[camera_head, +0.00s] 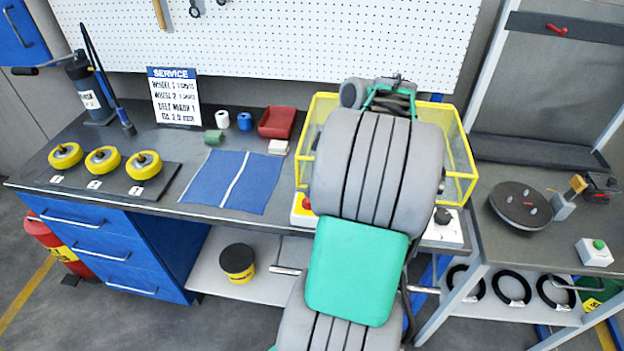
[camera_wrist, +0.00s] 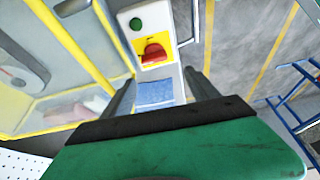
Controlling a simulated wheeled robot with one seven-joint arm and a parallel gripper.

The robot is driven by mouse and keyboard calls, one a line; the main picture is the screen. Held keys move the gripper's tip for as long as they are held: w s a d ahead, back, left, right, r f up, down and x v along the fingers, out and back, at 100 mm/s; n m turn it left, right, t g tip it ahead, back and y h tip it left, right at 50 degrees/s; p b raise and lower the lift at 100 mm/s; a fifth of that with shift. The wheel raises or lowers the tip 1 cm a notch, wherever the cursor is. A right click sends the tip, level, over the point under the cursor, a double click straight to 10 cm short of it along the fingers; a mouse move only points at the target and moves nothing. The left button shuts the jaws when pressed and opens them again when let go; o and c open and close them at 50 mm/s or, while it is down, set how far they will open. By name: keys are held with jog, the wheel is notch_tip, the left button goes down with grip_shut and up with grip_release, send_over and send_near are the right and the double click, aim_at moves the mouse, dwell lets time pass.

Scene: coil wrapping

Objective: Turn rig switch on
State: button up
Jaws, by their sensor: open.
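The rig switch is a red rotary knob (camera_wrist: 153,54) on a yellow plate, below a green button (camera_wrist: 136,24) on a pale box. Its handle lies roughly crosswise in the wrist view. In the head view a red and yellow part (camera_head: 304,205), likely the same switch, shows at the rig's front left beside my arm. My gripper (camera_wrist: 159,78) is open and empty, with its two grey fingers apart. The knob appears beyond the fingertips, between their lines; contact is not visible. My arm hides the gripper in the head view.
The rig's yellow-framed clear guard (camera_head: 462,140) stands close by my arm; its frame (camera_wrist: 75,45) also shows at the left in the wrist view. A dark knob (camera_head: 443,216) sits right of my arm. A separate green-button box (camera_head: 595,252) stands on the right table.

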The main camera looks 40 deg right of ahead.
jog(key=x, duration=0.2)
jog(key=d+x, duration=0.1)
jog(key=x, duration=0.4)
jog(key=shift+s+d+f+p, duration=0.25)
jog(key=shift+s+f+p, duration=0.05)
jog(key=shift+s, duration=0.05)
jog(key=c, duration=1.4)
